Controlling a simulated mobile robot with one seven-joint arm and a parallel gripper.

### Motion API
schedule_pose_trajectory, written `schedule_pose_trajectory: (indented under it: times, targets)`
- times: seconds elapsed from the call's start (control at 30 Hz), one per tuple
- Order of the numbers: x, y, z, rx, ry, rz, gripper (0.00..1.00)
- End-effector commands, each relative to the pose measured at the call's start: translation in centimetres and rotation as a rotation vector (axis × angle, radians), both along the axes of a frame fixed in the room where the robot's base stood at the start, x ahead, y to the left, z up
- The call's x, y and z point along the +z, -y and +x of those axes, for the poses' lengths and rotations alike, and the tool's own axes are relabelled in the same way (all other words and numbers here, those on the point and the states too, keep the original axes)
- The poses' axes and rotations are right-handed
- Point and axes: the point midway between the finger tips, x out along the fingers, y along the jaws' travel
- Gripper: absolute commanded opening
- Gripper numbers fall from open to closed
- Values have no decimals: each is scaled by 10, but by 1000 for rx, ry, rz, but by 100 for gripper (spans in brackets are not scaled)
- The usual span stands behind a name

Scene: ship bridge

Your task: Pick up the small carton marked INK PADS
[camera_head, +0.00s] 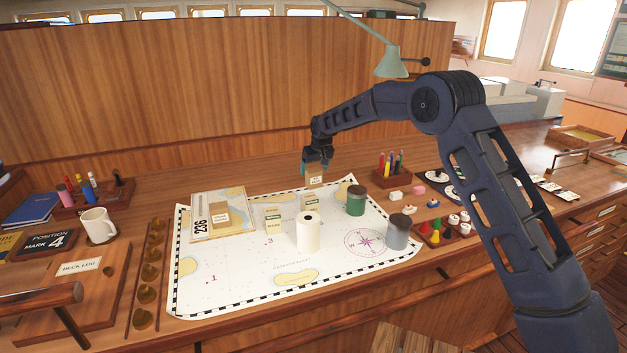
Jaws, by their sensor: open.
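Several small cartons stand on the chart, and their print is too small to read, so I cannot tell which is marked INK PADS. One tan carton (314,180) stands at the chart's back edge, directly under my gripper (316,166). My gripper points down and is open, with its fingertips at about the top of that carton; I cannot tell whether they touch it. Another tan carton (220,216) is on the folded chart marked 236 (204,235).
A white paper roll (308,232), a green jar (356,200) and a grey jar (398,232) stand on the large chart (230,285). A pen holder (392,177) is right of my gripper. A white mug (98,226) stands left. A green lamp (392,64) hangs above.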

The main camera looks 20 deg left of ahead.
Motion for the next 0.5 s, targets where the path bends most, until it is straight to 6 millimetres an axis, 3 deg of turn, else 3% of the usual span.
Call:
schedule_pose_trajectory:
  times: [0.5]
  targets:
    - [-47,-14,13,0,1,-1,80]
